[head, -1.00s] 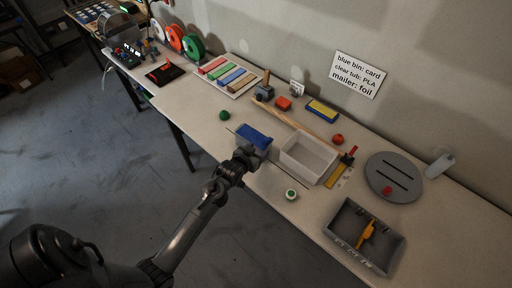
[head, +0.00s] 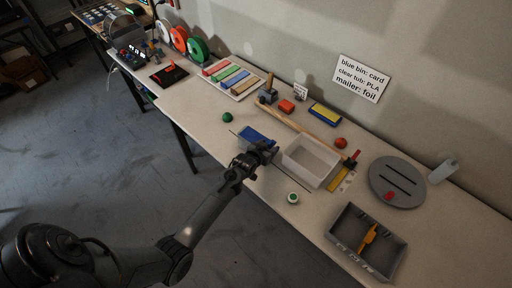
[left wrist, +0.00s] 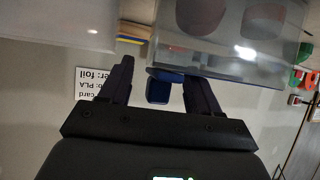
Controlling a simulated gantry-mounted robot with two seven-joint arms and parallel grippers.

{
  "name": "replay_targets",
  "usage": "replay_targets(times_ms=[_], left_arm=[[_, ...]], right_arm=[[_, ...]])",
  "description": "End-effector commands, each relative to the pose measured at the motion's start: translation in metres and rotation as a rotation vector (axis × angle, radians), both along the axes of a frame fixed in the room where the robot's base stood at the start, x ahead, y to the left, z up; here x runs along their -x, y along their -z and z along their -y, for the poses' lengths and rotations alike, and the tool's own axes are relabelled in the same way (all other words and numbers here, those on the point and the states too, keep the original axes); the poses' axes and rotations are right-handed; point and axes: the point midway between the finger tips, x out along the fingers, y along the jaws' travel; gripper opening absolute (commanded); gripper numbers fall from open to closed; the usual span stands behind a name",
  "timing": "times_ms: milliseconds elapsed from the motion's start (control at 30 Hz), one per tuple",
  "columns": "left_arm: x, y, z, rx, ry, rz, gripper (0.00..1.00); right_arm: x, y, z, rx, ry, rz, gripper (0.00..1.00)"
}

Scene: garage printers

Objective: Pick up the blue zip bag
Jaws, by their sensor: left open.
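The blue zip bag (head: 256,134) sits on the bench left of the clear tub, partly hidden behind my left gripper in the head view. In the left wrist view the bag (left wrist: 230,40) looks see-through, with dark reddish round things inside and a blue edge. A small blue tab (left wrist: 158,91) shows between the fingers. My left gripper (head: 266,149) is open at the bag's near side. Its two dark fingers (left wrist: 157,74) stand apart in the wrist view; I cannot tell whether they touch the bag. My right gripper is not in view.
The clear tub (head: 291,166) stands just right of the gripper. A green-and-white round thing (head: 293,198) lies near the front edge, a green ball (head: 227,117) to the left. A wooden bar (head: 290,121) lies behind. A grey bin (head: 342,249) stands at the right.

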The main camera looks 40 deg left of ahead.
Motion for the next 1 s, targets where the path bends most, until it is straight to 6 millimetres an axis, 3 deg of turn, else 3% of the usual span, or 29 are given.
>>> replay_targets(times_ms=[200,600,1000], left_arm=[[0.0,0.0002,-0.0001,0.0,0.0,0.0,0.61],[0.0002,0.0003,0.0003,0.0,0.0,-0.001,0.0],[-0.0002,-0.0034,0.0002,0.0,0.0,0.001,0.0]], right_arm=[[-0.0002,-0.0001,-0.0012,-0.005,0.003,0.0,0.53],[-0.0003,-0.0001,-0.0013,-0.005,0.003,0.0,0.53],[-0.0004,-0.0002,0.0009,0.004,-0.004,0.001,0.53]])
